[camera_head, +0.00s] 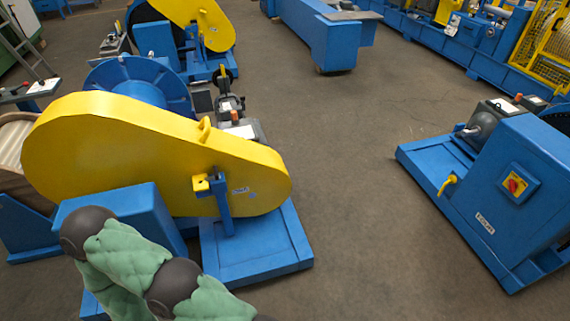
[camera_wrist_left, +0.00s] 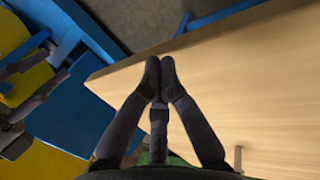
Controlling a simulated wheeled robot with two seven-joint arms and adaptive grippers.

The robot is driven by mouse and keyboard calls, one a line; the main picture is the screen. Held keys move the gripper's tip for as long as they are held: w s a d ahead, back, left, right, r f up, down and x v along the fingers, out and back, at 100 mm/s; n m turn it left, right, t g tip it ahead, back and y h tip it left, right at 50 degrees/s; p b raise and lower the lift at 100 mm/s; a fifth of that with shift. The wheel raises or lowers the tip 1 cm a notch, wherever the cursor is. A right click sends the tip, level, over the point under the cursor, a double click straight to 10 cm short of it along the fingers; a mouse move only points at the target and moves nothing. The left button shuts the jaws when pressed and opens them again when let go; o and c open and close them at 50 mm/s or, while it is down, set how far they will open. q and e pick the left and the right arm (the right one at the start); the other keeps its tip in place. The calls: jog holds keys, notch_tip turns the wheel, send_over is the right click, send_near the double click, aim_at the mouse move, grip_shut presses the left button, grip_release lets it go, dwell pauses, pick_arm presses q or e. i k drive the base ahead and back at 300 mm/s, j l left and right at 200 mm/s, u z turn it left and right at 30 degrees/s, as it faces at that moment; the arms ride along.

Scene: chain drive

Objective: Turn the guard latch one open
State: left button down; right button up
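A large yellow chain guard (camera_head: 110,150) covers the drive at the left of the head view. A small yellow latch block (camera_head: 201,184) sits on its face beside the top of a blue upright bracket (camera_head: 223,208). A yellow lug (camera_head: 204,128) stands on the guard's top edge. No label shows which fitting is latch one. My left gripper (camera_wrist_left: 160,75) shows in the left wrist view, fingertips together over a pale wooden surface, with nothing seen between them. It is apart from the yellow part at that view's left. Neither gripper shows in the head view.
My green-sleeved arm crosses the head view's lower left, in front of the blue base (camera_head: 258,250). A blue switch cabinet (camera_head: 520,190) stands at right. The floor between is clear. The wooden panel (camera_wrist_left: 235,80) fills the wrist view's right; dark bars (camera_wrist_left: 30,100) lie at left.

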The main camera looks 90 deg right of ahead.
aim_at(216, 176)
jog(key=z, duration=2.15)
